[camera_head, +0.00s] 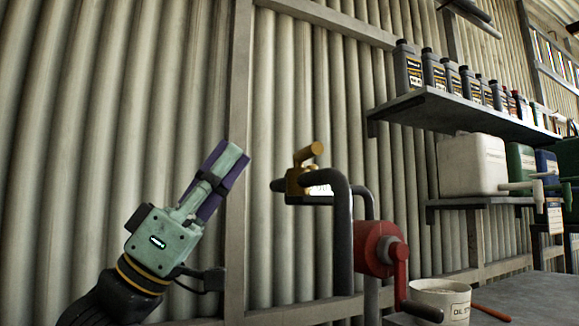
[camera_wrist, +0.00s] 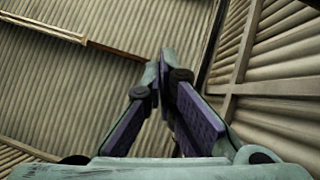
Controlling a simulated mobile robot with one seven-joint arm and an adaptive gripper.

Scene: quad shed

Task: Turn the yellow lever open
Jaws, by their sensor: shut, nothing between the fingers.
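The yellow lever (camera_head: 308,153) sits on top of a brass valve (camera_head: 297,184) at the end of a dark bent pipe (camera_head: 342,228). It points up and to the right in the head view. My gripper (camera_head: 237,152) is left of the valve, apart from it, tilted up and to the right. In the wrist view the fingertips of my gripper (camera_wrist: 165,58) meet with nothing between them. The lever and valve do not show in the wrist view.
A red hand pump (camera_head: 378,248) with a crank stands right of the pipe, beside a white bucket (camera_head: 441,300) on a bench. Shelves (camera_head: 440,112) with bottles and jugs (camera_head: 470,163) are at right. Corrugated wall (camera_head: 90,110) backs everything; the space left of my arm is free.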

